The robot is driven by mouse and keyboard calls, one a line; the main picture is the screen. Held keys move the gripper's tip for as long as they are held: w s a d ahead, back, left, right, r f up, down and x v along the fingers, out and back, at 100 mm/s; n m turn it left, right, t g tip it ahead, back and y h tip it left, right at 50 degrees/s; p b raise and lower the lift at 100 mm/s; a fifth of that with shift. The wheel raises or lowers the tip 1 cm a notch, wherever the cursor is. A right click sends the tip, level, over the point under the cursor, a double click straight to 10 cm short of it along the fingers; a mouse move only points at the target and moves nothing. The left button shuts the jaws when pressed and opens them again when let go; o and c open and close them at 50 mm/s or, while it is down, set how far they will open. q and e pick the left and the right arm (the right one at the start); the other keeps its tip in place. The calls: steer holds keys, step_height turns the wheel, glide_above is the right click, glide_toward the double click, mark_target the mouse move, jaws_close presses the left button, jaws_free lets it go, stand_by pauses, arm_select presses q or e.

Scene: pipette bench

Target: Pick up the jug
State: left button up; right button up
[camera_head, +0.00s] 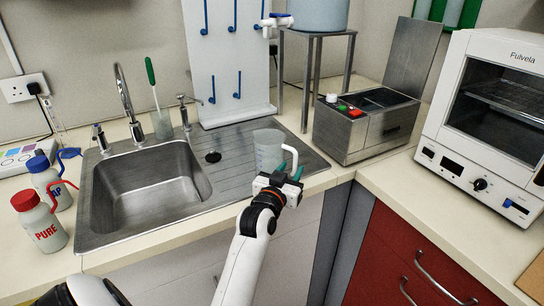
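The jug (268,150) is a translucent, pale grey vessel. It stands upright on the ribbed drainboard, right of the sink basin, with its pale handle (291,157) on the right side. Whether either finger touches the handle cannot be told. The gripper body hides the jug's lower right part.
The steel sink (150,190) with its taps lies left of the jug. A white peg board (228,70) and a metal stand (317,60) rise behind. A water bath (366,125) and oven (490,120) stand to the right. PURE bottle (40,222) is far left.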

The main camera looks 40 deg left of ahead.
mark_target(294, 164)
arm_select(q)
steer(key=x, duration=0.5)
steer(key=shift+w+d+r+p, duration=0.1)
steer(key=shift+r+p, duration=0.2)
steer(key=shift+c, duration=0.3)
jaws_close()
